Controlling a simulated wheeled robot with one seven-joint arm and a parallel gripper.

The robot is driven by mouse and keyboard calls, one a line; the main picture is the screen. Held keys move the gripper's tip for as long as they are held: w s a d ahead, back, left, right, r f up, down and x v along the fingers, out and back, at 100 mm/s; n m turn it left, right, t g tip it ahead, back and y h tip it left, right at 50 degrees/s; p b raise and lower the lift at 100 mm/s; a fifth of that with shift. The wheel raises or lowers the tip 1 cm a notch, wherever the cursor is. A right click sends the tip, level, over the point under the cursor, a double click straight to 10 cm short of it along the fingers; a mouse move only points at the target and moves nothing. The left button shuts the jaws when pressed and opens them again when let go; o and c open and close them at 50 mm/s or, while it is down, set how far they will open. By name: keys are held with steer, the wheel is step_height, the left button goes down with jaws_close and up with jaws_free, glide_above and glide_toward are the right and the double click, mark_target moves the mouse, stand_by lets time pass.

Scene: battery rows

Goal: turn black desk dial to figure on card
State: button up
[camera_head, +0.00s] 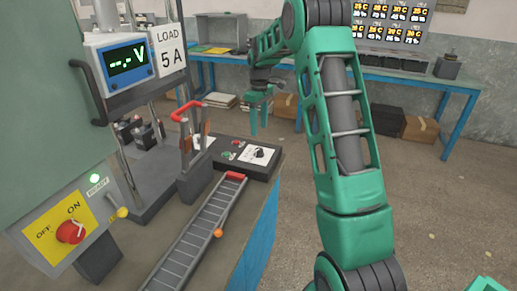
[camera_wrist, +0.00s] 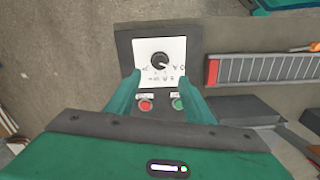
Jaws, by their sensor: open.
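The black desk dial (camera_head: 260,153) sits on a white scale plate on a dark console at the end of the bench. In the wrist view the dial (camera_wrist: 160,60) is round, with a light mark that seems to point to the lower right; the scale figures are too small to read. The card (camera_head: 170,49) reads "LOAD 5 A" and hangs beside the voltage display. My gripper (camera_head: 260,124) is open and empty above the console. In the wrist view my gripper (camera_wrist: 159,77) has its fingertips either side of the plate's lower part, the dial just beyond them.
A red button (camera_wrist: 146,105) and a green button (camera_wrist: 178,104) lie on the console between my fingers. A slotted rail (camera_head: 200,235) runs beside the console. A red-handled lever (camera_head: 187,110) stands close by. A yellow OFF/ON switch panel (camera_head: 62,228) is at the left.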

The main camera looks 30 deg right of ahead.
mark_target(259, 149)
step_height(259, 149, down, 11)
stand_by(0.5)
